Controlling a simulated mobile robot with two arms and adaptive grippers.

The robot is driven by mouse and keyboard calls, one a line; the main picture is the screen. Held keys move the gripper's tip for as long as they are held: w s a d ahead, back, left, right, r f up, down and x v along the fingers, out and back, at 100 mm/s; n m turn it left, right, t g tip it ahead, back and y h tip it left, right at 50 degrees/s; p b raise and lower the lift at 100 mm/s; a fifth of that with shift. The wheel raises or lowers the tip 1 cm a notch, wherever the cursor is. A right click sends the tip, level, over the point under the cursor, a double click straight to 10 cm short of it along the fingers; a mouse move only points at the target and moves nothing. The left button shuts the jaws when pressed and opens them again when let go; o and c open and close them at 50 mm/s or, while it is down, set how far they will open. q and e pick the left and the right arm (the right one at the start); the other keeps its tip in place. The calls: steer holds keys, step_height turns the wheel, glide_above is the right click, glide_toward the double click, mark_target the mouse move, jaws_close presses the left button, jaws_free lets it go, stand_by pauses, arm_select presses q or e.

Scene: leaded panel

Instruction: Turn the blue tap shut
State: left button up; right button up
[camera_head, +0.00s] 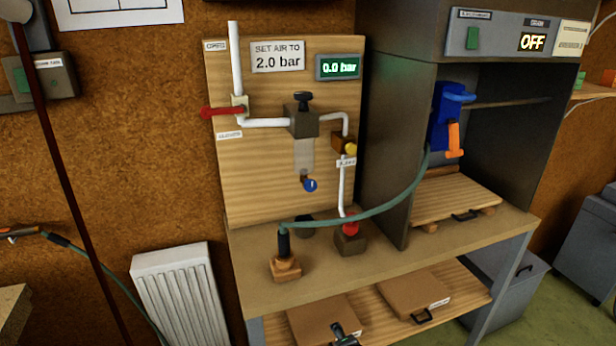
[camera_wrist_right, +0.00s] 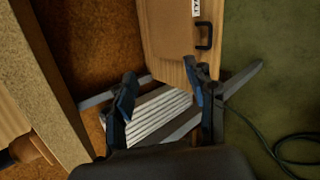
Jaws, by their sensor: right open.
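The blue tap (camera_head: 311,185) is a small round knob low on the wooden panel (camera_head: 260,190), below a clear bowl (camera_head: 304,155). A red lever (camera_head: 222,112) sticks out to the left on the white pipe, and a yellow knob (camera_head: 351,149) and a red knob (camera_head: 350,225) sit further right. My right gripper (camera_wrist_right: 160,85) is open and empty in the right wrist view, with the white ribbed radiator (camera_wrist_right: 160,112) behind its fingers. The tap is not in that view. I do not see my left gripper.
A green display (camera_head: 338,67) reads 0.0 bar, and a sign (camera_head: 278,56) says 2.0 bar. A wooden lid (camera_wrist_right: 180,35) is near my right gripper.

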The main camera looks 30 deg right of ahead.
steer(key=w+r+n+t, duration=0.1)
steer(key=r, duration=0.3)
steer(key=r+n+p, duration=0.1)
steer(key=r, duration=0.4)
steer(key=w+r+n+t, duration=0.1)
steer(key=r, duration=0.4)
steer(key=shift+w+a+t+h, duration=0.25)
steer(key=shift+w+t+h, duration=0.05)
steer(key=shift+w+h, duration=0.1)
steer(key=n+t+p, duration=0.2)
steer(key=n+t, duration=0.4)
steer(key=n, duration=0.8)
glide_toward(312, 188)
steer(key=shift+y, duration=0.3)
steer(key=p+x, duration=0.2)
steer(key=x, duration=0.6)
steer(key=shift+d+r, duration=0.1)
steer(key=shift+r, duration=0.1)
steer(key=shift+w+d+f, duration=0.1)
steer(key=shift+w+d, duration=0.05)
steer(key=shift+w, duration=0.4)
arm_select(q)
step_height(312, 188, up, 6)
steer(key=shift+w+a, duration=0.15)
steer(key=shift+w, duration=0.15)
steer(key=shift+r, duration=0.1)
arm_select(e)
steer(key=c, duration=1.1)
